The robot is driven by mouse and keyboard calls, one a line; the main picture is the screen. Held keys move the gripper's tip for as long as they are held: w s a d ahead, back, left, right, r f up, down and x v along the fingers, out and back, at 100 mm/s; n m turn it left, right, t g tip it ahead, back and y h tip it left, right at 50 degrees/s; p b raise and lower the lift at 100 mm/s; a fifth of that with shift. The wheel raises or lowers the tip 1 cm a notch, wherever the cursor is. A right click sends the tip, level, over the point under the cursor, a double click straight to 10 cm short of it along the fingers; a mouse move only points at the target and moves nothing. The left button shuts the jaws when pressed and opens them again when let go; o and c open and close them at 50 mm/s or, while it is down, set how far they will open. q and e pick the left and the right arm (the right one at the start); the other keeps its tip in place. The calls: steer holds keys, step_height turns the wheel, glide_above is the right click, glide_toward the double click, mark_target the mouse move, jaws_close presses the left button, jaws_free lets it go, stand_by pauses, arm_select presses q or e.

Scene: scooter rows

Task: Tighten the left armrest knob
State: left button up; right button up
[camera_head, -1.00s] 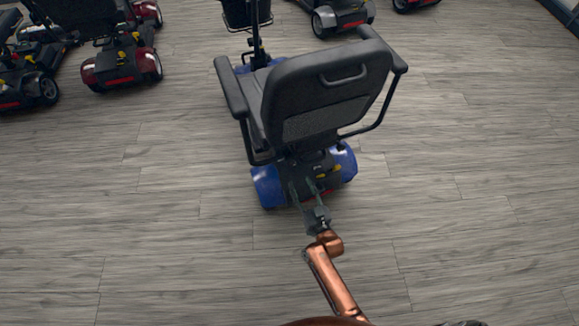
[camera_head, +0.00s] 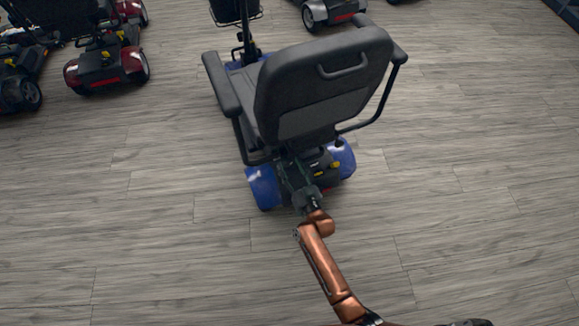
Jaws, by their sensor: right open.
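A blue scooter with a black seat (camera_head: 325,85) stands in the middle of the head view, seen from behind. Its left armrest (camera_head: 222,84) is on the picture's left and its right armrest (camera_head: 384,42) on the right. A small dark knob (camera_head: 339,143) shows under the seat on the right side. I cannot make out the left armrest knob; it is hidden or too small. My right gripper (camera_head: 291,167) is open and empty, with its fingers pointing forward at the scooter's rear below the seat back. I cannot tell whether it touches. My left gripper is not in view.
The grey plank floor (camera_head: 480,190) is clear to the left and right of the blue scooter.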

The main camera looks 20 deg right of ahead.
steer(key=c, duration=1.2)
steer(key=shift+o, duration=0.2)
